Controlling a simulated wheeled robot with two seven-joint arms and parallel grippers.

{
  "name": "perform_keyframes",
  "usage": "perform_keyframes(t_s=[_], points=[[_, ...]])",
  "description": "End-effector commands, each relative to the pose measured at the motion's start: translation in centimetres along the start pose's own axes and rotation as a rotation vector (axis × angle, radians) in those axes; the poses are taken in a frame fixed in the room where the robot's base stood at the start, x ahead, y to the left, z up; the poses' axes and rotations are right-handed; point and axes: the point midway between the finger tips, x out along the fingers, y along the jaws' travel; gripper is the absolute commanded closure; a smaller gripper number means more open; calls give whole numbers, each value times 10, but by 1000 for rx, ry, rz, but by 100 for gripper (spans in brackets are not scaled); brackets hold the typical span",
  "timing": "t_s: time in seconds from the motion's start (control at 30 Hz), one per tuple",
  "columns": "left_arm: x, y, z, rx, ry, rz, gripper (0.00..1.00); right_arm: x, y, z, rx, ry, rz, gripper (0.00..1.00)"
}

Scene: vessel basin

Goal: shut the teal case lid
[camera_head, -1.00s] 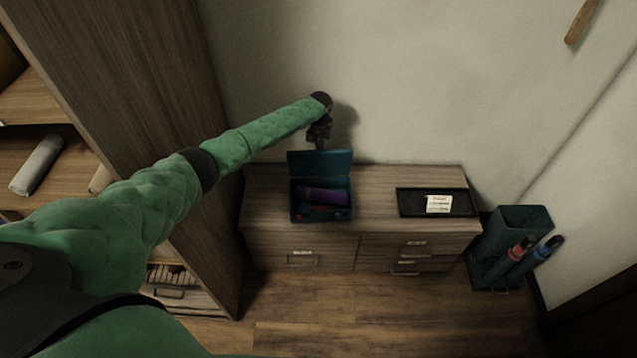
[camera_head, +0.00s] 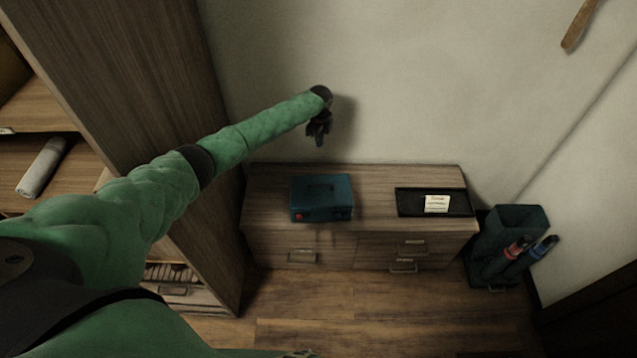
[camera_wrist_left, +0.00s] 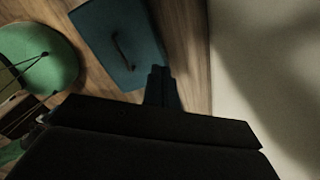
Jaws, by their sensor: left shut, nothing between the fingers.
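The teal case (camera_head: 322,203) stands on top of the wooden drawer cabinet, toward its left side. Its lid (camera_head: 321,188) lies down over the box, and the inside is hidden. The lid with its dark handle also shows in the left wrist view (camera_wrist_left: 112,38). My left gripper (camera_head: 319,141) is shut and empty, above and behind the case near the wall, apart from the lid. Its fingers also show at the middle of the left wrist view (camera_wrist_left: 160,88). My right gripper is not in view.
A black tray (camera_head: 408,207) with a white note (camera_head: 437,203) lies on the cabinet (camera_head: 375,180), right of the case. A dark bin (camera_head: 520,219) with red and blue items stands right of the cabinet. A tall wooden shelf (camera_head: 130,95) rises at left.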

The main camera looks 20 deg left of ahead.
Motion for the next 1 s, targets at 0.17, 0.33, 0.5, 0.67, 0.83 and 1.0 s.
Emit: perform_keyframes(t_s=[0.17, 0.33, 0.5, 0.67, 0.83, 1.0], points=[[-14, 0, 0, 0, 0, 0, 100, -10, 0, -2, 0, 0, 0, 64], [-25, 0, 0, 0, 0, 0, 100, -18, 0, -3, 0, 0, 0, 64], [-35, 0, 0, 0, 0, -1, 100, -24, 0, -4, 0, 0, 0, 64], [-37, 0, 0, 0, 0, 0, 100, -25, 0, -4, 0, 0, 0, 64], [-37, 0, 0, 0, 0, 0, 100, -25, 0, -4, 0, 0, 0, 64], [-37, 0, 0, 0, 0, 0, 100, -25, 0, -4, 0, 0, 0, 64]])
